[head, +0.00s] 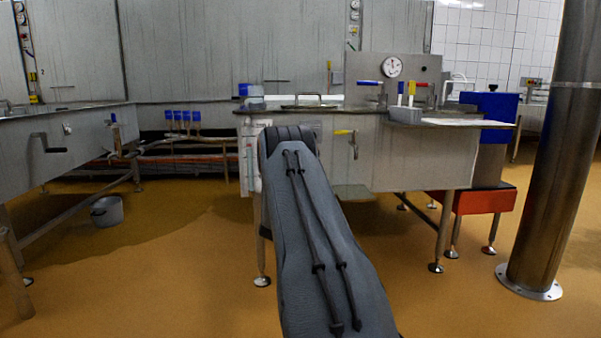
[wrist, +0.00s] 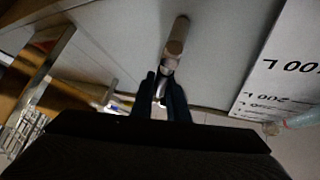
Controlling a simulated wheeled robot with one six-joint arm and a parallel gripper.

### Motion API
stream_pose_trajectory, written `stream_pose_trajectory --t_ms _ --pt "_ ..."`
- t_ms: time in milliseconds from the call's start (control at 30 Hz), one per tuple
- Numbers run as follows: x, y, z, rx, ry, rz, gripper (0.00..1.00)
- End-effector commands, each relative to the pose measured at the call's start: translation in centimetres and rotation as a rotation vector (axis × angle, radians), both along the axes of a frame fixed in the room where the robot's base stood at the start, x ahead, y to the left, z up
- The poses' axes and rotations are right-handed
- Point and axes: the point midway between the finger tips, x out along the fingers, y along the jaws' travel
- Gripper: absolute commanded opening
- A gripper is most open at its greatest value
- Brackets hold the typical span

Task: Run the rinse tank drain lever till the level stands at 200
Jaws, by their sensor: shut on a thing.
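In the wrist view my gripper (wrist: 160,92) has its two dark fingers closed around a metal lever (wrist: 177,38). The lever's rounded end stands out past the fingers in front of a grey tank wall. A white scale plate (wrist: 285,75) is at the right, with upside-down marks including 100 and 200. A pale bluish piece (wrist: 300,119), perhaps a gauge tube, lies across its lower edge; I cannot read a level there. In the head view the steel tank (head: 420,160) carries a pale gauge (head: 249,160) at its left end. My arm hides my gripper and the held lever.
A grey bucket (head: 107,211) stands on the left floor; a steel column (head: 560,150) is at right.

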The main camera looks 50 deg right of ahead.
Motion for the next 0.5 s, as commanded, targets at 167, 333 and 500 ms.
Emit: stream_pose_trajectory --t_ms 167,333,500 --pt "-0.1 -0.1 0.6 -0.005 -0.008 -0.003 0.31" --pt "0.3 0.4 0.3 -0.003 -0.005 0.004 0.33" --pt "0.3 0.7 0.1 -0.001 -0.003 0.006 0.33"
